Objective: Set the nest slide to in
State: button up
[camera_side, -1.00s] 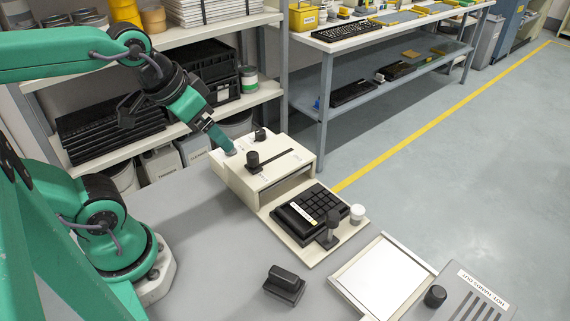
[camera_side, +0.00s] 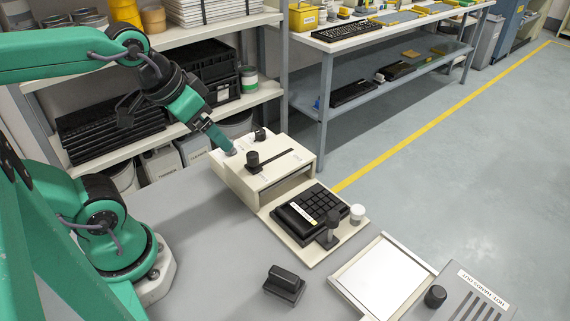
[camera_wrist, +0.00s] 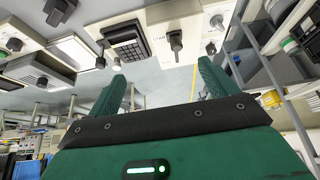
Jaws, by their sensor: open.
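The cream printing machine (camera_side: 240,183) stands on the grey table, with a black knob (camera_side: 253,160) at a dark slot in its top. In front, a black keypad (camera_side: 312,205) sits in its nest on a cream base plate (camera_side: 318,257), outside the machine's opening. A black upright handle (camera_side: 332,228) and a white knob (camera_side: 357,213) stand beside the keypad. My gripper (camera_side: 229,151) is at the machine's back left top corner; contact cannot be told. In the wrist view my gripper (camera_wrist: 165,85) is open, with nothing visible between its fingers. The keypad also shows there (camera_wrist: 125,38).
A black block (camera_side: 284,284) lies on the table's front. A white framed tray (camera_side: 385,275) and a grey slotted unit (camera_side: 470,298) with a black knob stand at the right. Shelves with trays and tins are behind the machine. The table left of the machine is clear.

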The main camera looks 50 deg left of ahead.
jog(key=shift+c, duration=0.3)
jog(key=shift+w, duration=0.1)
jog(key=c, duration=0.7)
jog(key=shift+w+d+r+m, duration=0.15)
jog(key=shift+w+d+m, duration=0.15)
jog(key=shift+w+d, duration=0.1)
jog(key=shift+c, duration=0.2)
jog(key=m+g, duration=0.5)
jog(key=m, duration=0.4)
send_near(333, 214)
jog(key=shift+w+a, duration=0.25)
jog(key=shift+a, duration=0.05)
jog(key=shift+d+f+m+g, duration=0.3)
jog(key=shift+d+f, duration=0.05)
jog(key=shift+f, duration=0.1)
jog(key=shift+f, duration=0.15)
jog(key=shift+f, duration=3.75)
